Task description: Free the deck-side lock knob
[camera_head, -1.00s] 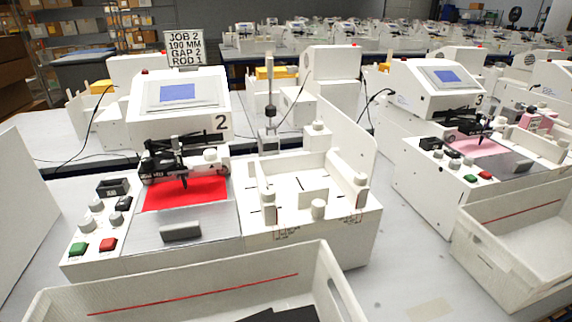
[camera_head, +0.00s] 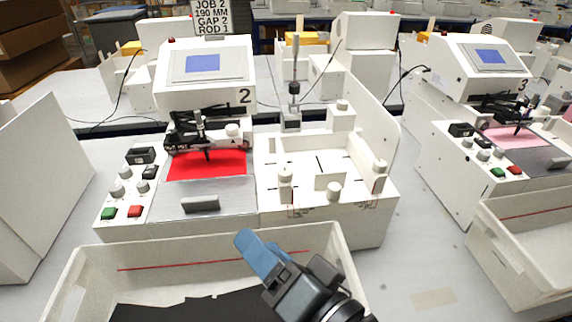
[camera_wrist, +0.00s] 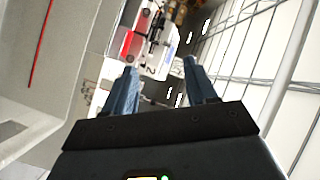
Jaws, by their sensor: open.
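Plotter 2 (camera_head: 205,78) stands centre-left in the head view, with a red sheet (camera_head: 206,166) under its pen carriage (camera_head: 200,132). A white open deck (camera_head: 376,200) adjoins it on the right. White knobs show at the deck's front left (camera_head: 285,177), front middle (camera_head: 333,190), right (camera_head: 379,168) and back (camera_head: 342,106). Another white knob (camera_head: 232,131) sits on the carriage; I cannot tell which is the deck-side lock knob. My gripper (camera_head: 248,243), with blue fingers, is above the front bin, apart from the knobs. In the wrist view my gripper (camera_wrist: 160,67) is open and empty.
A white bin (camera_head: 85,280) with dark sheets stands in front of plotter 2. Green (camera_head: 109,213) and red (camera_head: 135,211) buttons are on its left panel. A tall rod (camera_head: 294,70) rises behind the deck. Plotter 3 (camera_head: 475,75) is at right, with a clear table strip between.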

